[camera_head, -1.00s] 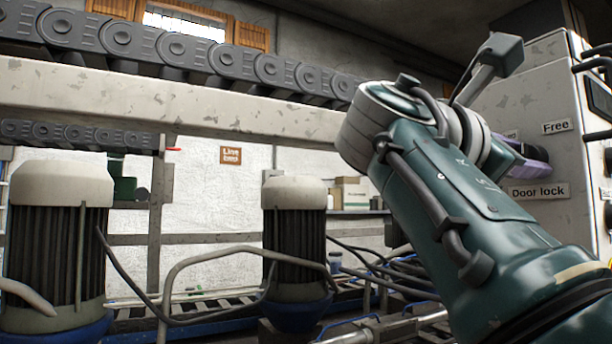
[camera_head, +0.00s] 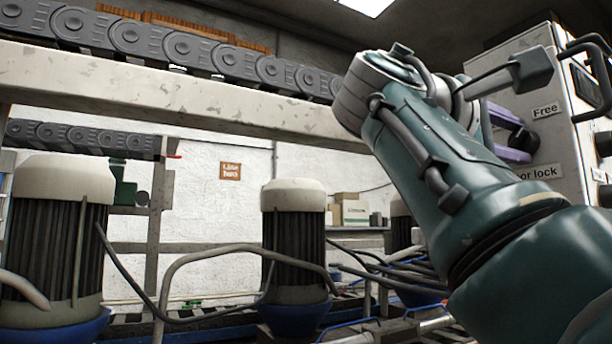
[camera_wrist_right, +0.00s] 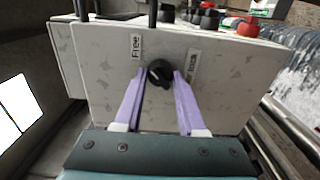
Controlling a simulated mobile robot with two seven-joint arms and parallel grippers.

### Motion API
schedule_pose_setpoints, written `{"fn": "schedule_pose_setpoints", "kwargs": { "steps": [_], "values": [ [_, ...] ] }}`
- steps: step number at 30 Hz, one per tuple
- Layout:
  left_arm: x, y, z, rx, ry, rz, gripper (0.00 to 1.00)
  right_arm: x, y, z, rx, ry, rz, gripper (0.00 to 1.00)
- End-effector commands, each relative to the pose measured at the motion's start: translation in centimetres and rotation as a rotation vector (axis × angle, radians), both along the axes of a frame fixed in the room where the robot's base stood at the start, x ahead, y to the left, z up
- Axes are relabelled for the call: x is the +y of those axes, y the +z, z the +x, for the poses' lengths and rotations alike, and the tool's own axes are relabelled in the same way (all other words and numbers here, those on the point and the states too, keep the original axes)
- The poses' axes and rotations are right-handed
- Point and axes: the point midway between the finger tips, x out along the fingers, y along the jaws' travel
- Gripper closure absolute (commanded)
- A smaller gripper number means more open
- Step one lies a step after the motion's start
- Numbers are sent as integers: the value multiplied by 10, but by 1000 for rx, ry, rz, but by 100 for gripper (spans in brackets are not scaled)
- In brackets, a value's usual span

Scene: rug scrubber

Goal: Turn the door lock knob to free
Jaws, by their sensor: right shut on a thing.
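The door lock knob (camera_wrist_right: 160,73) is a round black knob on the face of a worn pale control box (camera_wrist_right: 105,85). In the right wrist view, my right gripper (camera_wrist_right: 161,77) has one purple finger on each side of the knob and is shut on it. The "Free" label (camera_wrist_right: 136,46) is to the knob's upper left, and the "Door lock" label (camera_wrist_right: 192,65) is on its right, partly hidden by a finger. In the head view the purple fingers (camera_head: 512,136) reach the box from behind my arm. The knob's pointing direction is unclear. My left gripper is not in view.
Several other knobs and a red button (camera_wrist_right: 248,27) are on an adjoining side of the box. Black handles (camera_head: 590,70) project from it in the head view. A conveyor (camera_head: 170,42) and large motors (camera_head: 293,235) stand to the left.

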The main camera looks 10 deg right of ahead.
Motion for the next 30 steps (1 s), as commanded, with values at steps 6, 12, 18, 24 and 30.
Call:
{"fn": "schedule_pose_setpoints", "kwargs": {
  "steps": [6, 12, 18, 24, 30],
  "values": [
    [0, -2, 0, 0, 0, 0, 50, -2, -2, 0, -23, -3, 16, 100],
    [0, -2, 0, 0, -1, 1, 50, -2, -2, 0, -25, -3, 17, 100],
    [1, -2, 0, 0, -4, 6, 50, -2, -2, 0, -25, -4, 17, 57],
    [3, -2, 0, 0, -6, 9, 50, -1, -1, 0, -25, -2, 15, 35],
    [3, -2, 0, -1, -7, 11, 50, -1, -1, 0, -26, -1, 13, 30]
  ]
}}
